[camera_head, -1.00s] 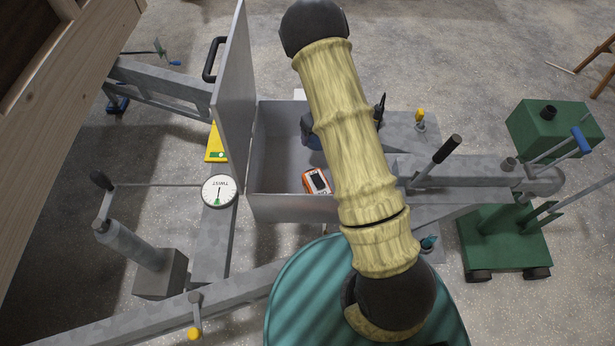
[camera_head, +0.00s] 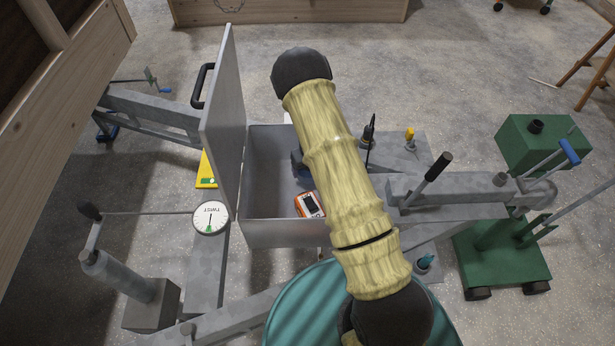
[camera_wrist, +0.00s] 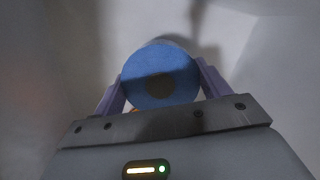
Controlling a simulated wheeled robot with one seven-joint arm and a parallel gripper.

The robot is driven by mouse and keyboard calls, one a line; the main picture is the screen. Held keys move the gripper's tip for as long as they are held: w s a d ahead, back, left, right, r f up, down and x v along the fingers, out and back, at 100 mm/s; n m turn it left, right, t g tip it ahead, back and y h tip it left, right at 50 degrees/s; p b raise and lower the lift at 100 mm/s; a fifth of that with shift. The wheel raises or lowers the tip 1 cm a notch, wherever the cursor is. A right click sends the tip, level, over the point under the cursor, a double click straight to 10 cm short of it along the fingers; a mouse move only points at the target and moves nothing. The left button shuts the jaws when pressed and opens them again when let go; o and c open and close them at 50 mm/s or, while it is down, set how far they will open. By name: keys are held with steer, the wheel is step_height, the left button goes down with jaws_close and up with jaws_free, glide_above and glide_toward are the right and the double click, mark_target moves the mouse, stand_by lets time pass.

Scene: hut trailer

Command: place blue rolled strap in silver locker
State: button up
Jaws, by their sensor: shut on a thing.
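The blue rolled strap (camera_wrist: 160,78) shows its round end and dark centre hole in the wrist view. My gripper (camera_wrist: 162,86) is shut on it, with one finger on each side. The silver locker (camera_head: 280,234) is an open-topped metal box in the head view, its lid (camera_head: 226,125) standing up on the left. My arm crosses over the locker's right side and hides most of the gripper and strap. A small dark-blue patch shows beside the arm, within the locker's opening; I cannot tell whether it is strap or finger. Pale walls surround the strap in the wrist view.
An orange device (camera_head: 309,204) lies inside the locker near its front wall. A round dial (camera_head: 210,217) stands just left of the locker. A teal drum (camera_head: 300,310) is in front. A black-handled lever (camera_head: 432,172) and a green jack (camera_head: 500,250) are to the right.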

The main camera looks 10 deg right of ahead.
steer(key=shift+f, duration=0.15)
steer(key=shift+f, duration=1.8)
steer(key=shift+f, duration=0.15)
steer(key=o, duration=1.2)
steer(key=r, duration=0.4)
steer(key=s+r, duration=0.1)
steer(key=r, duration=0.7)
steer(key=shift+s+d+r+p, duration=0.1)
steer(key=shift+s+d+p, duration=0.1)
steer(key=shift+s+p, duration=0.2)
